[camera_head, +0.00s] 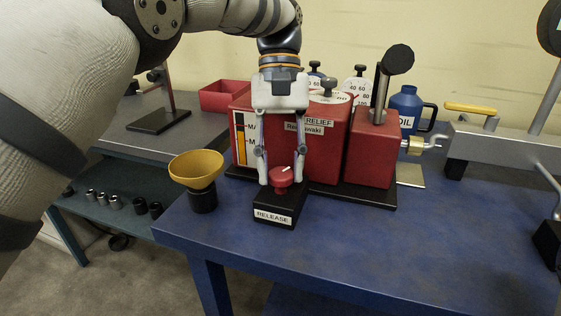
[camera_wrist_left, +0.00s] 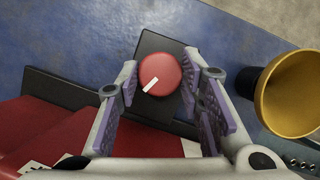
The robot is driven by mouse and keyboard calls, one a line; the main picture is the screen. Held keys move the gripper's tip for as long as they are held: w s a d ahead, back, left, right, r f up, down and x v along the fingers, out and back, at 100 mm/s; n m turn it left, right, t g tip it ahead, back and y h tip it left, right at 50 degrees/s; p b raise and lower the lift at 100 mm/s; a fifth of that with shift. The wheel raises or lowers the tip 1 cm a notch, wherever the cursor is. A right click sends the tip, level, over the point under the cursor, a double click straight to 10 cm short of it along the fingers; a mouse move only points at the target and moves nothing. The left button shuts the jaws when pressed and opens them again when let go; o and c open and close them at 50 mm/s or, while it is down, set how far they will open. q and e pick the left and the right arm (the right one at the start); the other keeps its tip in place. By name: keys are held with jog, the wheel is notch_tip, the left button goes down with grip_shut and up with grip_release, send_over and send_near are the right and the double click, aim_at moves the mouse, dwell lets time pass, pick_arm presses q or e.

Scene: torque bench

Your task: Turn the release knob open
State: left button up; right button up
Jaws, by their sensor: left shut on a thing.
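The release knob (camera_head: 281,175) is red and round with a white pointer line, on top of a black block labelled RELEASE (camera_head: 273,217) at the bench's front. In the head view the pointer slants up to the right. In the left wrist view the knob (camera_wrist_left: 160,75) has its pointer toward the lower left. My left gripper (camera_head: 283,181) comes down from above, with one finger on each side of the knob, and is shut on it. In the left wrist view the fingers flank the knob's sides. My right gripper is not in view.
A yellow funnel (camera_head: 197,167) on a dark cup stands close left of the block. The red machine housing (camera_head: 325,140) is right behind my gripper. A blue oil jug (camera_head: 408,105) and a grey beam (camera_head: 500,147) are at right. The blue bench (camera_head: 400,240) is clear at front right.

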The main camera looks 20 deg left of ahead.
pick_arm(q)
jog(key=shift+n+t+h+p, duration=0.3)
jog(key=shift+n+h, duration=0.1)
jog(key=shift+n, duration=0.9)
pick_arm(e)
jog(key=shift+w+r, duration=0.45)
pick_arm(q)
jog(key=o, duration=1.2)
jog(key=shift+c, duration=0.2)
